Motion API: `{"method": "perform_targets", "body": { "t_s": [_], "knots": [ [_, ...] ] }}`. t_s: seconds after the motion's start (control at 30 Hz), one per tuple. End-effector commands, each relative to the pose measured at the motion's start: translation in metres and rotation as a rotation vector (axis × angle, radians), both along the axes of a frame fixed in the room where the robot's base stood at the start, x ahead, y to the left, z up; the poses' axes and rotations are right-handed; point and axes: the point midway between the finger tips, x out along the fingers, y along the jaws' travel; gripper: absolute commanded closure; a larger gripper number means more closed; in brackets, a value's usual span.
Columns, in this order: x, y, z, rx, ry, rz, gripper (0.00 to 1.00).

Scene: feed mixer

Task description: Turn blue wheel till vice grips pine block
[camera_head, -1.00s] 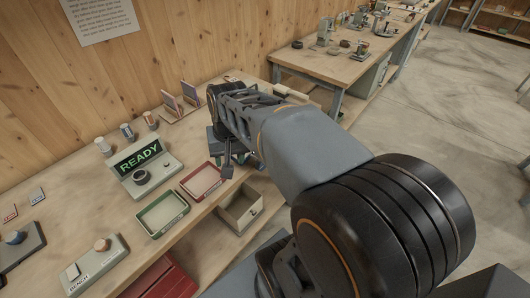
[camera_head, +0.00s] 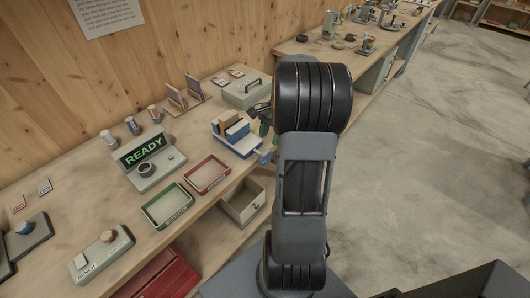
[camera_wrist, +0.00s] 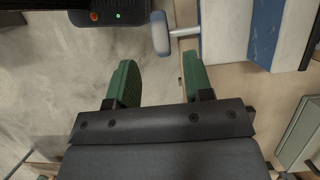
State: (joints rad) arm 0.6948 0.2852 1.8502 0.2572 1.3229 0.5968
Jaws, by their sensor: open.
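The blue and white vice (camera_head: 222,139) stands near the bench's front edge in the head view, with brown wooden pieces (camera_head: 237,131) upright in it. Which one is the pine block, and whether the jaws touch it, I cannot tell. The blue wheel (camera_head: 264,157) sticks out at the vice's front right. In the wrist view the wheel (camera_wrist: 160,34) shows edge-on, on a short shaft from the vice body (camera_wrist: 264,32). My gripper (camera_wrist: 158,70) is open and empty, its green fingers just short of the wheel. In the head view my arm partly hides it.
A READY display box (camera_head: 146,160), a green tray (camera_head: 166,207) and a red tray (camera_head: 208,175) lie left of the vice. A grey case (camera_head: 247,92) stands behind it. An open drawer (camera_head: 243,205) juts out below. Floor to the right is clear.

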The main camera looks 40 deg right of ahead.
Motion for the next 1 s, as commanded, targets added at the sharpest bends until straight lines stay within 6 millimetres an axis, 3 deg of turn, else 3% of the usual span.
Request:
{"method": "perform_targets", "body": {
  "t_s": [0.2, 0.4, 0.87, 1.0],
  "knots": [
    [-0.003, 0.015, -0.035, 0.001, 0.001, 0.003, 0.53],
    [-0.004, 0.023, -0.054, 0.000, 0.000, 0.002, 0.53],
    [-0.004, 0.026, -0.062, -0.002, -0.001, 0.003, 0.53],
    [-0.004, 0.026, -0.062, -0.002, -0.001, 0.003, 0.65]
  ]
}}
